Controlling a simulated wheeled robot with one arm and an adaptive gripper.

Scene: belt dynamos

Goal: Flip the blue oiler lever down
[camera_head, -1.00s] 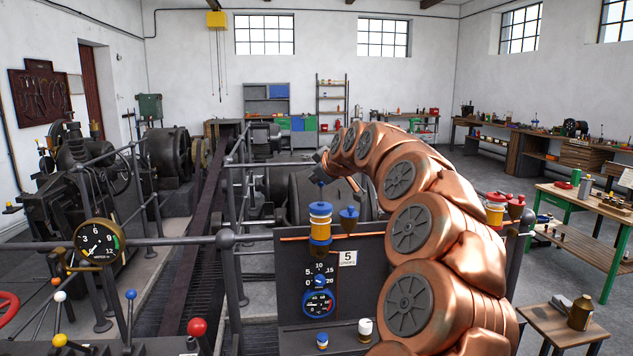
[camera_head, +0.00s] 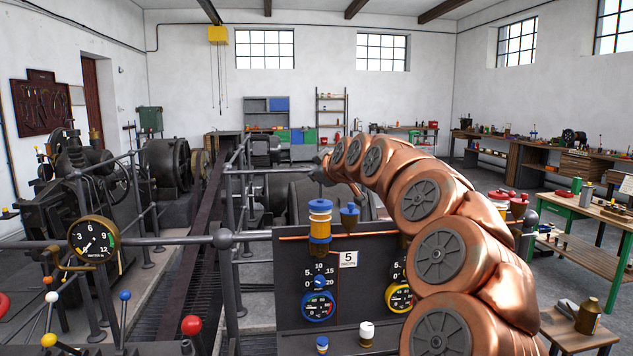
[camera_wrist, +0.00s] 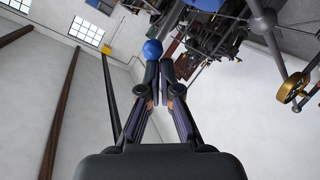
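My gripper (camera_head: 321,176) is just above this oiler at the end of my arched copper arm, small and partly hidden. In the wrist view my gripper (camera_wrist: 160,65) has its fingertips together, with a blue ball (camera_wrist: 153,49) right at the left fingertip. I cannot tell whether they touch. Nothing shows between the fingers.
A smaller blue oiler cup (camera_head: 349,216) stands just right. Red-capped oilers (camera_head: 518,205) sit farther right beyond my arm. A blue-rimmed gauge (camera_head: 318,306) and a number 5 plate (camera_head: 348,259) are on the panel. A rail (camera_head: 170,240) runs left.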

